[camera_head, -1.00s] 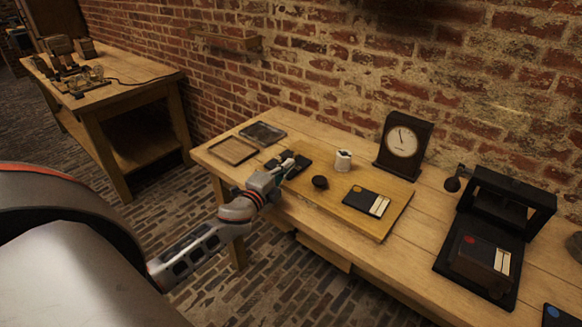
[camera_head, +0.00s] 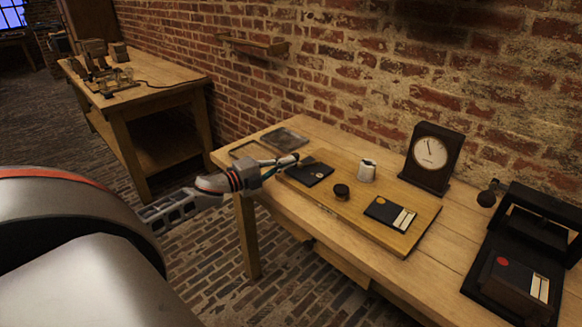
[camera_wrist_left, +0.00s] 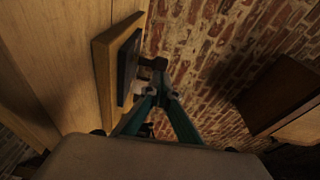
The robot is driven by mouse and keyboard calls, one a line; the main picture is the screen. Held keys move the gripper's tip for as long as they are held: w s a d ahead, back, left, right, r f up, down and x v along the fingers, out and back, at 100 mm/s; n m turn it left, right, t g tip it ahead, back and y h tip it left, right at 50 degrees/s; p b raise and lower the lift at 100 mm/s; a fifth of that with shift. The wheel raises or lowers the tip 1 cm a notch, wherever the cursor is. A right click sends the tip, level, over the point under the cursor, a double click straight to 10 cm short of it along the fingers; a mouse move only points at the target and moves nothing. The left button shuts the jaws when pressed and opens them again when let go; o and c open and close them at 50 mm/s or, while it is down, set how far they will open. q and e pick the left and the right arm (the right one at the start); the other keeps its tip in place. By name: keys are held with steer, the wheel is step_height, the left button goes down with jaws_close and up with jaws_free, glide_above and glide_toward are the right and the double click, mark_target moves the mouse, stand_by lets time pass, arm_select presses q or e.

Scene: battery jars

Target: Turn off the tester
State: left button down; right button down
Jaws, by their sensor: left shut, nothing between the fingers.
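I cannot tell which of these parts is the tester's switch. A dark-cased dial (camera_head: 430,155) stands behind the board. My left gripper (camera_head: 288,160) is shut and empty at the board's left end, beside the black plate. In the left wrist view, its closed fingers (camera_wrist_left: 157,78) are close to the board's edge (camera_wrist_left: 104,75) and a dark plate (camera_wrist_left: 129,65). My right gripper is out of view.
A black stand (camera_head: 540,220) holding a dark box with a red dot (camera_head: 515,285) is at the right. Shallow trays (camera_head: 284,138) lie at the table's far left. Another workbench (camera_head: 150,95) stands farther left. The table's front strip is clear.

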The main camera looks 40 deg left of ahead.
arm_select(q)
steer(key=shift+w+a, duration=0.1)
steer(key=shift+a, duration=0.25)
stand_by(0.5)
